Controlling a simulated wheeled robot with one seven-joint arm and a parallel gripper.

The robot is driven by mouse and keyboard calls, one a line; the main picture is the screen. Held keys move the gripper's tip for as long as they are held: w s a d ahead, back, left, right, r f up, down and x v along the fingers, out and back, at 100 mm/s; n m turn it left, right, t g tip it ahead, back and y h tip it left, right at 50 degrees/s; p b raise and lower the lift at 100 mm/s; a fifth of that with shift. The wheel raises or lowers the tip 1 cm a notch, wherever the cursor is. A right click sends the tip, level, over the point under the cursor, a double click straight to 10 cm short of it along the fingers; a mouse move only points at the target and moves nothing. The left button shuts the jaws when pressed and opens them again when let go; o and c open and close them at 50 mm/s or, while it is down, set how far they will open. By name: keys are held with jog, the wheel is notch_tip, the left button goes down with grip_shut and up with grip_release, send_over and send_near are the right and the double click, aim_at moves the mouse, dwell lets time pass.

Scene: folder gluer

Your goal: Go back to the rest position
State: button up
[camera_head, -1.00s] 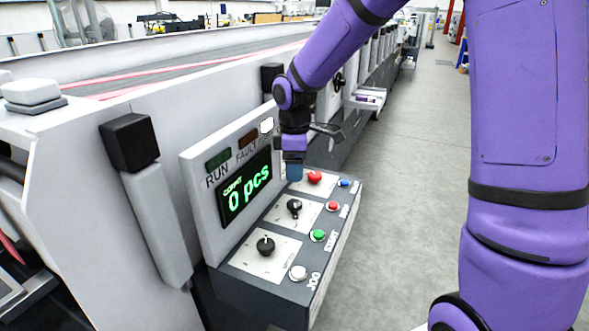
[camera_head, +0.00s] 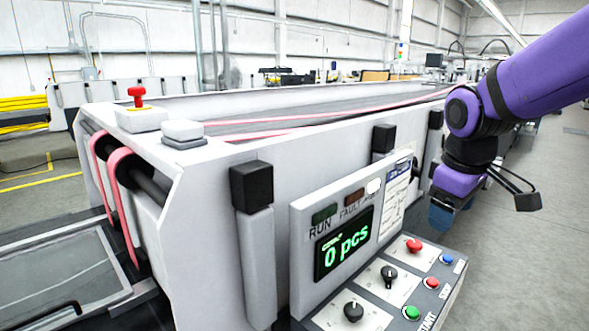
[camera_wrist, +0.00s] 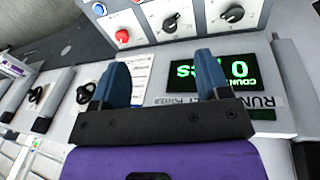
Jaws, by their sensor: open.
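My gripper (camera_head: 441,217) hangs from my purple arm at the right of the head view, raised above and behind the far end of the control panel (camera_head: 455,300). In the wrist view my gripper (camera_wrist: 160,75) shows two blue fingers spread apart with nothing between them. The panel carries a red button (camera_head: 414,245), a blue button (camera_head: 447,259), black knobs (camera_head: 389,274) and a green button (camera_head: 411,312). The display (camera_head: 345,247) reads "0 pcs". The fingers appear apart from the panel.
The white machine body (camera_head: 200,220) fills the middle, with pink belts (camera_head: 125,190) at its left end. A red mushroom button (camera_head: 137,95) stands on its top corner. Black-capped posts (camera_head: 251,187) rise along its side. Grey floor (camera_head: 540,240) is clear at the right.

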jog(key=s+d+r+m+t, duration=0.1)
jog(key=s+r+m, duration=0.1)
jog(key=s, duration=0.6)
jog(key=s+d+r+m+t+y, duration=0.1)
jog(key=s+d+r+m, duration=0.1)
jog(key=s+m, duration=0.3)
jog(key=s, duration=0.2)
jog(key=shift+s+r+t, duration=0.3)
jog(key=shift+s+t, duration=0.1)
jog(key=shift+w, duration=0.1)
dwell(0.9)
